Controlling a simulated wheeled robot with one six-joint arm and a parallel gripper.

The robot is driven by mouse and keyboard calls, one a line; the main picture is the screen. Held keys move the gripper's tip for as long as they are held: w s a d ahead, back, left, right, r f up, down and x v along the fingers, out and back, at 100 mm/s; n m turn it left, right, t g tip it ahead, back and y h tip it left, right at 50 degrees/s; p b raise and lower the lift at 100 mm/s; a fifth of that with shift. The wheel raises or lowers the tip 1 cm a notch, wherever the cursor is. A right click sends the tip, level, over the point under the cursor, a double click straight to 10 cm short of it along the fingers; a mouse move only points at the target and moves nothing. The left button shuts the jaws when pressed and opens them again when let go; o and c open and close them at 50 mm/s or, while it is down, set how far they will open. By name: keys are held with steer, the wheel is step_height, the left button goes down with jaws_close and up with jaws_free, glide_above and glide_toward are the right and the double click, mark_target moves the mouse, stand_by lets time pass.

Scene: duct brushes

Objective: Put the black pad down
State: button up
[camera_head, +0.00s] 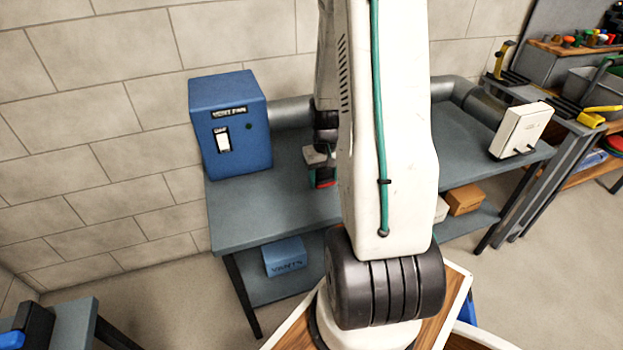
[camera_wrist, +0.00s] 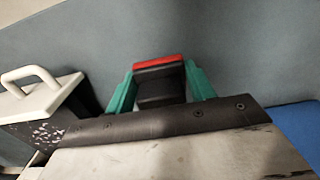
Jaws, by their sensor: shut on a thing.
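The black pad (camera_wrist: 158,88) has a red strip along its far edge. In the wrist view it sits between the two green fingers of my gripper (camera_wrist: 161,76), which is shut on it. In the head view my gripper (camera_head: 320,168) is over the grey bench (camera_head: 262,213), just right of the blue fan box, and only a small red and dark bit of the pad shows below it. My arm hides much of the bench's middle. I cannot tell whether the pad touches the bench top.
The blue vent fan box (camera_head: 231,126) stands on the bench's left end, with a grey duct (camera_head: 291,111) running along the back. A white panel box (camera_head: 521,130) is at the right end. In the wrist view, a white handled lid (camera_wrist: 38,95) lies close at left. Bare bench shows in front.

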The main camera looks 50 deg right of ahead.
mark_target(321, 184)
steer(key=shift+w+d, duration=0.2)
steer(key=shift+w, duration=0.25)
steer(key=f, duration=0.3)
steer(key=shift+w+f, duration=0.3)
steer(key=shift+f, duration=0.1)
steer(key=shift+d, duration=0.1)
steer(key=shift+f, duration=0.2)
